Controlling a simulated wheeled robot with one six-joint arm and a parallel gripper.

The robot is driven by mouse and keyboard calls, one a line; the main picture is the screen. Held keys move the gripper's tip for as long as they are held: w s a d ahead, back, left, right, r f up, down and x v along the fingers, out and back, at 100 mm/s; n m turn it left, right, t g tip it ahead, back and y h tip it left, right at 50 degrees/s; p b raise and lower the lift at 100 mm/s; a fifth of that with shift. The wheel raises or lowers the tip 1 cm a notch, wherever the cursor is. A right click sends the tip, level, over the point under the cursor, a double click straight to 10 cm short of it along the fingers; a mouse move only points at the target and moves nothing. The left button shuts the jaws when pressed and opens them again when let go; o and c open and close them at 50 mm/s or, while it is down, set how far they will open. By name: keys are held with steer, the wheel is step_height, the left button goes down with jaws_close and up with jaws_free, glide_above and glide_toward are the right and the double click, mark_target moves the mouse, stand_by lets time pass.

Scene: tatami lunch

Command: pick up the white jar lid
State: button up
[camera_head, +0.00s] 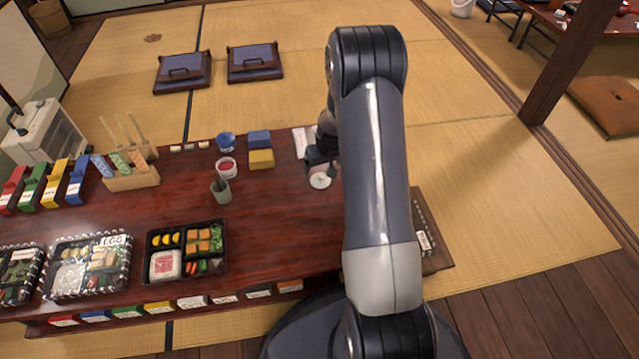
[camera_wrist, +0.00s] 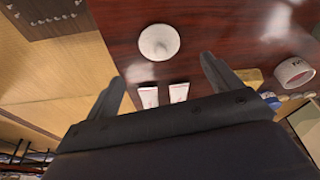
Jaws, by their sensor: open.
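The white jar lid (camera_wrist: 159,42) is a round white disc lying on the dark red table in the wrist view. In the head view the lid (camera_head: 320,180) lies just in front of my gripper (camera_head: 318,160), partly beside my arm. My gripper (camera_wrist: 165,88) is open in the wrist view, its two fingers spread apart with nothing held between them. The lid shows beyond the fingertips, in line with the gap. Whether the fingers touch the table cannot be told.
Two white packets (camera_wrist: 163,95) lie near the fingers. An open jar (camera_head: 227,167), a grey-green cup (camera_head: 221,190), a yellow block (camera_head: 261,159) and a blue bowl (camera_head: 226,141) stand to the left. Bento boxes (camera_head: 186,252) sit at the front. Table is bare between them and the lid.

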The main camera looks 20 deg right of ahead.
mark_target(321, 177)
steer(key=b+x, duration=0.3)
steer(key=x, duration=0.4)
steer(key=shift+f, duration=0.45)
steer(key=shift+s, duration=0.1)
steer(key=shift+r, duration=0.1)
steer(key=c, duration=1)
